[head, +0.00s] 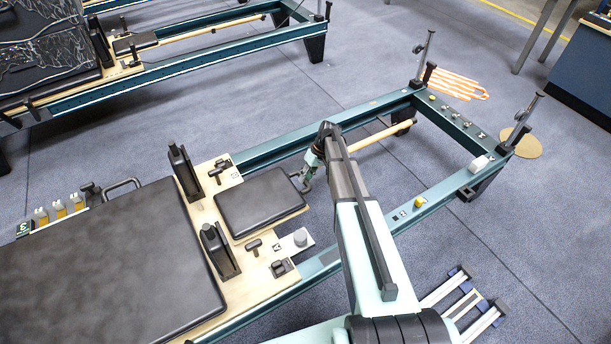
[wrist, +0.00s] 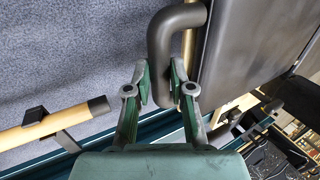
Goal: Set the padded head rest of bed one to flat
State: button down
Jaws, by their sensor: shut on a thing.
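The padded head rest (head: 260,202) is a black cushion on a thin wooden board, between two black shoulder blocks on the near bed. Its exact tilt is hard to tell in the head view. A dark bent tube handle (wrist: 160,72) stands at the edge of the pad (wrist: 236,45) in the wrist view. My gripper (head: 306,178) is at the head rest's far right edge. In the wrist view its two fingers (wrist: 160,84) are on either side of the handle and shut on it. My arm hides part of the bed's frame in the head view.
Shoulder blocks (head: 186,172) and (head: 219,250) flank the head rest. A teal rail (head: 285,138) and a wooden pole (head: 383,136) run to the bed's far end. Another bed (head: 190,68) stands behind. Floor (head: 540,235) at right is mostly clear.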

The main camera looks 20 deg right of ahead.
jog(key=shift+d+f, duration=0.2)
jog(key=shift+f, duration=0.2)
jog(key=c, duration=1)
grip_release()
jog(key=shift+w+f, duration=0.1)
jog(key=shift+f, duration=0.1)
jog(key=shift+r, duration=0.15)
jog(key=v, duration=1.2)
jog(key=shift+a, duration=0.1)
